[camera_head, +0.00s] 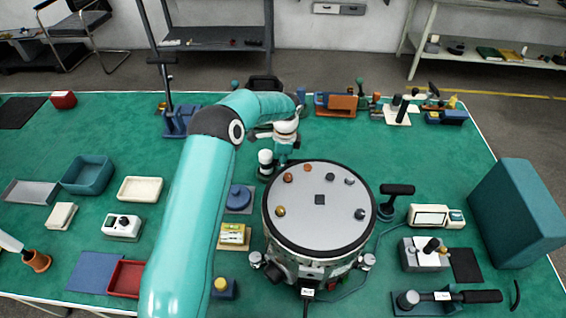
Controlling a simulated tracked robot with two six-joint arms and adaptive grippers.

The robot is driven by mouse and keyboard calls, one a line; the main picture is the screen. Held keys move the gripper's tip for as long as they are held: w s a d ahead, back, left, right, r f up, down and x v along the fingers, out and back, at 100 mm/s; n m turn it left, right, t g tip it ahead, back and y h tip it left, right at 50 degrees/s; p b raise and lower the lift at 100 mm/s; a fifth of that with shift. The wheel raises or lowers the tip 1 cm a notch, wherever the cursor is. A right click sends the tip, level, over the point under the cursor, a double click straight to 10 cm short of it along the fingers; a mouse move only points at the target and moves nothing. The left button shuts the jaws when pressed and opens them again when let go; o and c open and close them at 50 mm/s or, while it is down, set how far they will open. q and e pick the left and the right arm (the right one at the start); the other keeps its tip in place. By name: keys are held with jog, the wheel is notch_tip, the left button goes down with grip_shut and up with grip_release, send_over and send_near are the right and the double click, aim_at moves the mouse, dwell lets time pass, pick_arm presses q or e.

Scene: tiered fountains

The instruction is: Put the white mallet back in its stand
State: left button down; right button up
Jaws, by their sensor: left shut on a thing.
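My left arm comes in from the lower left and bends over the back of the round grey-topped fountain unit. Its left gripper (281,158) points down just behind that unit, and its fingers are small and partly hidden. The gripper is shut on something. A white cylinder with a dark band (265,157) stands upright right beside the fingers and looks like the white mallet's head. Its handle cannot be made out. I cannot tell which object is its stand. My right gripper is not in view.
The round unit (320,228) with several knobs fills the middle. A black T-shaped tool (397,190) stands to its right. A teal box (515,215) is at the right edge. Trays, including a teal tray (88,174), lie at left.

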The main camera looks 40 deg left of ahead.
pick_arm(q)
jog(key=shift+f+b, duration=0.45)
jog(key=shift+f, duration=0.2)
jog(key=c, duration=0.9)
grip_release()
jog(key=r, duration=1.2)
jog(key=shift+w+d, duration=0.2)
jog(key=shift+d, duration=0.05)
